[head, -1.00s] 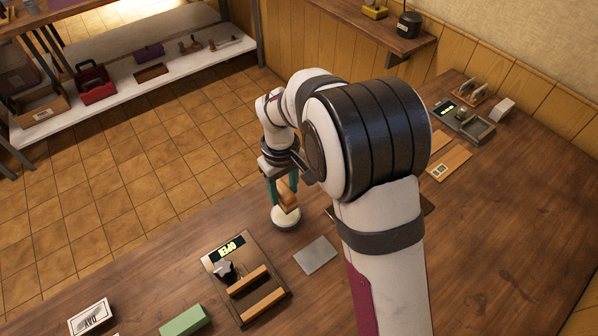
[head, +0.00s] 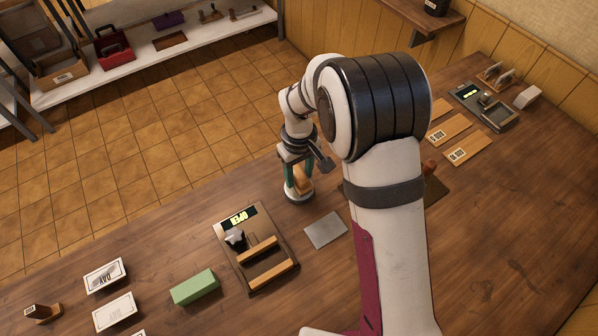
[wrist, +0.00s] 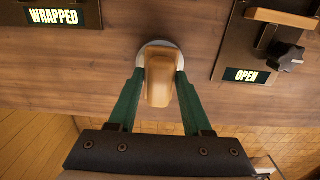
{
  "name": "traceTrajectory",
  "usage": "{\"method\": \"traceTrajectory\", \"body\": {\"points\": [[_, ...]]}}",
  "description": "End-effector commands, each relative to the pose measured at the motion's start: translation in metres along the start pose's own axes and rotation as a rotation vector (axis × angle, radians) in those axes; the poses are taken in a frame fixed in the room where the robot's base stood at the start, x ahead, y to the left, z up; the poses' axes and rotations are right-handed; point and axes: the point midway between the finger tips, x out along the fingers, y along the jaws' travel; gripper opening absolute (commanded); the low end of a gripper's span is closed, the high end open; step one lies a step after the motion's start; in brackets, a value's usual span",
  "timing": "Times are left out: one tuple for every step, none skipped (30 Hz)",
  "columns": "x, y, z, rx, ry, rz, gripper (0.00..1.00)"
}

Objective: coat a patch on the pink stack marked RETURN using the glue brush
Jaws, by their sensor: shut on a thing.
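My gripper (wrist: 158,95) is shut on a tan wooden handle (wrist: 158,78), which I take to be the glue brush. Its green fingers press the handle from both sides. The handle stands at a round pot (wrist: 150,46) with a pale rim, largely hidden behind it. No pink stack or RETURN mark shows in either current view.
A press with an OPEN display (head: 243,218) stands in front of the pot, beside a grey plate (head: 325,230). A green block (head: 194,287) and white cards (head: 105,275) lie at the left. A WRAPPED display (wrist: 53,17) shows in the wrist view.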

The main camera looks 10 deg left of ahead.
Motion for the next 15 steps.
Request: {"method": "traceTrajectory", "body": {"points": [[-0.0001,0.0,-0.0001,0.0,0.0,0.0,0.05],[-0.0001,0.0,-0.0001,0.0,0.0,0.0,0.05],[0.0001,0.0,-0.0001,0.0,0.0,0.0,0.05],[0.0003,0.0,-0.0001,0.0,0.0,0.0,0.05],[0.0005,0.0,-0.0001,0.0,0.0,0.0,0.05],[0.0009,0.0,-0.0001,0.0,0.0,0.0,0.05],[0.0013,0.0001,-0.0001,0.0,0.0,0.0,0.05],[0.0017,0.0001,-0.0001,0.0,0.0,0.0,0.05],[0.0022,0.0001,-0.0001,0.0,0.0,0.0,0.05],[0.0025,0.0001,-0.0001,0.0,0.0,0.0,0.05],[0.0029,0.0001,-0.0002,0.0,0.0,0.0,0.05],[0.0034,0.0001,-0.0002,0.0,0.0,0.0,0.05],[0.0037,0.0001,-0.0002,0.0,0.0,0.0,0.05],[0.0041,0.0001,-0.0002,0.0,0.001,0.0,0.05],[0.0045,0.0001,-0.0002,0.0,0.001,0.0,0.05]]}}
